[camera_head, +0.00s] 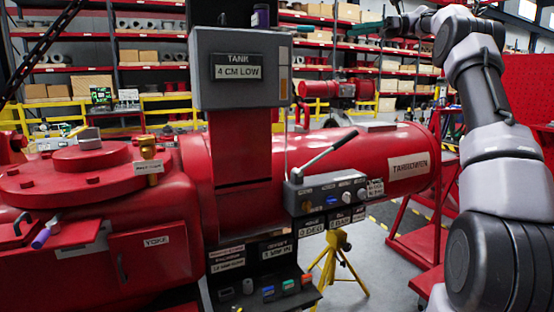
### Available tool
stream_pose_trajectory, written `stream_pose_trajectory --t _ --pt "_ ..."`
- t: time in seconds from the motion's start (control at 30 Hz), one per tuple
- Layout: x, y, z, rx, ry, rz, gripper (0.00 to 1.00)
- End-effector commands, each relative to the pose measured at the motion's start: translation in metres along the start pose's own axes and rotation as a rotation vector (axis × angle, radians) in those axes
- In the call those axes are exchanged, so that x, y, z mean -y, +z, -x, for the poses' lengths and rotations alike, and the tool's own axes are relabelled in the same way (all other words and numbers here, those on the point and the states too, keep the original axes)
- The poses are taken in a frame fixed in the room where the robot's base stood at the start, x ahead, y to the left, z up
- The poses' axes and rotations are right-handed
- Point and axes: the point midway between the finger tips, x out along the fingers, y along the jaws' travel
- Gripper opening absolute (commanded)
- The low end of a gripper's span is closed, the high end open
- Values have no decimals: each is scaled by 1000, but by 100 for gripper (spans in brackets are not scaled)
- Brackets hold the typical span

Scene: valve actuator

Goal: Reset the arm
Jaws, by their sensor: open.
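My arm (485,110) rises along the right side of the head view and bends left at the top.
A grey box (240,68) reading "TANK 4 CM LOW" stands on a red post. A control block (335,190) with a lever (328,152) and knobs sits before the cylinder. A yellow stand (335,262) is below. Shelves and yellow railings are behind.

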Motion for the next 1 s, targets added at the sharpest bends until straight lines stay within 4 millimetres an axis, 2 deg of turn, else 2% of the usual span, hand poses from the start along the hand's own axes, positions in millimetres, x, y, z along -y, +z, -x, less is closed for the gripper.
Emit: stream_pose_trajectory --t 0.27,0.47,0.67,0.87,1.0 --pt "-29 2 -47 -185 -72 156 56" --pt "-79 -18 -86 -428 -129 374 56" --pt "-145 -58 -103 -694 -141 627 56" --pt "-218 -115 -101 -954 -101 891 56" --pt "-269 -163 -93 -1126 -42 1083 56"
